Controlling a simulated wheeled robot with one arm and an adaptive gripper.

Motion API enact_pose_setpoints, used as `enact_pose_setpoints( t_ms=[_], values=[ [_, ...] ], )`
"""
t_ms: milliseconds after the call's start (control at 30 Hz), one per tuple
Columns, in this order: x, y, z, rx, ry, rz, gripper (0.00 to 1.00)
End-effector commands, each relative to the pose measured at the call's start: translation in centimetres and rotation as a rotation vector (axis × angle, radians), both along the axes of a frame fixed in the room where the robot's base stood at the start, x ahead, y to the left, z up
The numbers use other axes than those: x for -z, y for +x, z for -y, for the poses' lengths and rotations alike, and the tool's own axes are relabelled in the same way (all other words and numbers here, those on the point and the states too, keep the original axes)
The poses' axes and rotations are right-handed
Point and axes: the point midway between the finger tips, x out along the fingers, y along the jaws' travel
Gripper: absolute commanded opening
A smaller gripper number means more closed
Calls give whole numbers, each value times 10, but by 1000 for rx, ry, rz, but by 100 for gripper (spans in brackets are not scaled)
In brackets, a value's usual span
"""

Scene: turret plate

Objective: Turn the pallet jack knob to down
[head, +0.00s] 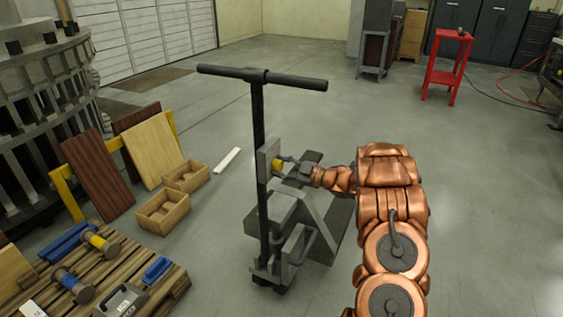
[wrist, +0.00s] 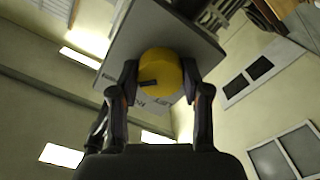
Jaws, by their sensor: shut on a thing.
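The pallet jack (head: 258,135) stands upright in the middle of the head view, with a black T-handle on top. A grey plate (head: 268,162) is fixed to its column and carries the yellow knob (head: 277,164). In the wrist view the yellow knob (wrist: 161,76) sits on the grey plate (wrist: 200,40), with a dark pointer mark on its face. Lettering on the plate is partly hidden by the knob and fingers. My gripper (wrist: 162,88) has one finger on each side of the knob and is shut on it. My gripper also shows in the head view (head: 291,166), reaching in from the right.
A wooden pallet (head: 150,292) with tools and blue and yellow items lies at the lower left. Wooden boxes (head: 163,213) and leaning boards stand left of the jack. A red stand (head: 445,70) is at the back right. The floor at right is mostly clear.

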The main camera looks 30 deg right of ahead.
Motion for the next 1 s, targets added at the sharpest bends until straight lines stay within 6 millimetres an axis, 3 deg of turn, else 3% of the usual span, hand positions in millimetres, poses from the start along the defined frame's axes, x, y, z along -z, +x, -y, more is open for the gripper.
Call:
enact_pose_setpoints(
  t_ms=[767,800,1000],
  values=[
    [1,0,1,2,95,-57,12],
    [1,0,1,2,95,-57,48],
    [1,0,0,0,94,-57,69]
  ],
)
